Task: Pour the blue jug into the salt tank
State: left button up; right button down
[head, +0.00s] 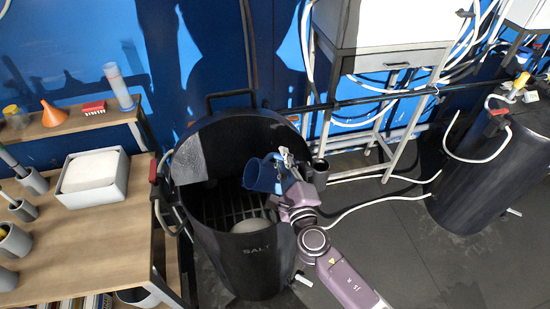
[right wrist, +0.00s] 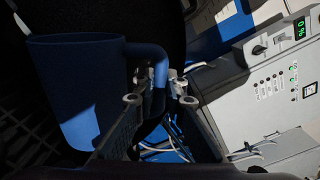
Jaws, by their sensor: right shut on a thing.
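The salt tank (head: 240,262) is a large black open drum marked SALT, in the middle of the head view. A dark grid and a pale round mound show inside it. The blue jug (head: 262,177) is over the tank's opening, towards its right side. It looks roughly upright, and its contents are not visible. My right gripper (head: 287,160) is shut on the jug's handle. In the right wrist view the jug (right wrist: 75,95) fills the left side, and its handle passes between the fingers of the gripper (right wrist: 160,100). My left gripper is not in view.
A second black tank (head: 480,170) stands at the right. White hoses lie on the floor between the tanks.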

aim_at(290, 182)
jog(key=f+m+b, duration=0.1)
jog(key=b, duration=0.1)
jog(key=d+f+m+b, duration=0.1)
jog(key=f+m+b, duration=0.1)
jog(key=d+f+m+b, duration=0.1)
jog(key=m+b, duration=0.1)
jog(key=shift+w+f, duration=0.15)
jog(key=shift+w, duration=0.15)
jog(key=f+m+b, duration=0.2)
jog(key=m, duration=0.1)
jog(key=shift+s+a+b, duration=0.1)
jog(key=shift+a+b, duration=0.1)
jog(key=shift+b, duration=0.2)
jog(key=shift+a+f+m+b, duration=0.1)
jog(key=shift+f+m+b, duration=0.3)
jog(key=shift+m, duration=0.4)
jog(key=shift+a+f+m+b, duration=0.1)
jog(key=shift+f+m+b, duration=0.2)
jog(key=shift+m, duration=0.5)
jog(key=shift+d, duration=0.1)
